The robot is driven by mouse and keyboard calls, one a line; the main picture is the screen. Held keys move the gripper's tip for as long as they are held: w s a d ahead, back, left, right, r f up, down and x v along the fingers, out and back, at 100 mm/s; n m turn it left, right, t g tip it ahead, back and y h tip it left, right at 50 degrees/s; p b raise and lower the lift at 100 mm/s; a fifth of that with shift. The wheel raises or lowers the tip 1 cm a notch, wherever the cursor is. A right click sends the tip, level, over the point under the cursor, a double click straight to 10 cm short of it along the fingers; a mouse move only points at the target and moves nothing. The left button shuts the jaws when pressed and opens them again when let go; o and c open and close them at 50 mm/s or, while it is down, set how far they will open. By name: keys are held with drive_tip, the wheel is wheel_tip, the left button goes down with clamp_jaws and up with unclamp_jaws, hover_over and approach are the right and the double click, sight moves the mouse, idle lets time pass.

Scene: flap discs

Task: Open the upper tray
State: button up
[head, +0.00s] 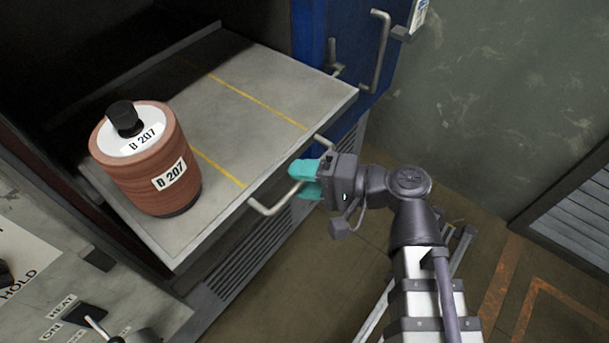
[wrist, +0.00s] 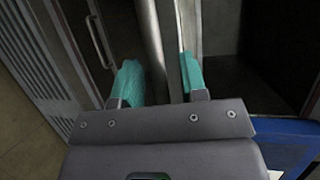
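A grey metal tray (head: 270,85) with yellow lines sticks out of the dark cabinet in the head view. A bar handle (head: 272,207) runs along its front edge. My gripper (head: 304,180), with teal fingers, is at the handle's middle. In the wrist view, the grey bar (wrist: 151,40) passes between the fingertips (wrist: 160,78). The left finger is close to or touching the bar, and a gap shows before the right finger. The gripper looks open around the handle. Part of the handle is hidden behind the fingers in the head view.
A brown canister (head: 150,165) marked B 207 stands upright on the tray's left part. A blue door (head: 350,35) with a handle (head: 381,50) stands open at the right. A control panel (head: 40,270) is at lower left. Another handle (wrist: 98,40) shows in the wrist view.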

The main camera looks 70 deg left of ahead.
drive_tip(key=p+v, duration=0.2)
drive_tip(key=v, duration=0.8)
drive_tip(key=shift+w+d, duration=0.2)
drive_tip(key=shift+w, duration=0.15)
drive_tip(key=w+d+f+m+t+h, duration=0.2)
drive_tip(key=w+d+f+t, duration=0.35)
drive_tip(key=w+d, duration=0.35)
drive_tip(key=w+d+f+m+t+h, duration=0.25)
drive_tip(key=w+d+f+t, duration=0.25)
drive_tip(key=w+d+f, duration=0.45)
drive_tip(key=w+d+m+t+h, duration=0.1)
drive_tip(key=w+d, duration=0.3)
drive_tip(key=d, duration=0.5)
drive_tip(key=w+d+m+h, duration=0.1)
drive_tip(key=w+d+m, duration=0.2)
drive_tip(key=d, duration=0.6)
drive_tip(key=w+d+r+m+t+h, duration=0.1)
drive_tip(key=w+d, duration=0.3)
drive_tip(key=d, duration=0.5)
drive_tip(key=shift+w+d+m+t+h, duration=0.35)
drive_tip(key=shift+w+m+h, duration=0.05)
drive_tip(key=shift+m+h, duration=0.15)
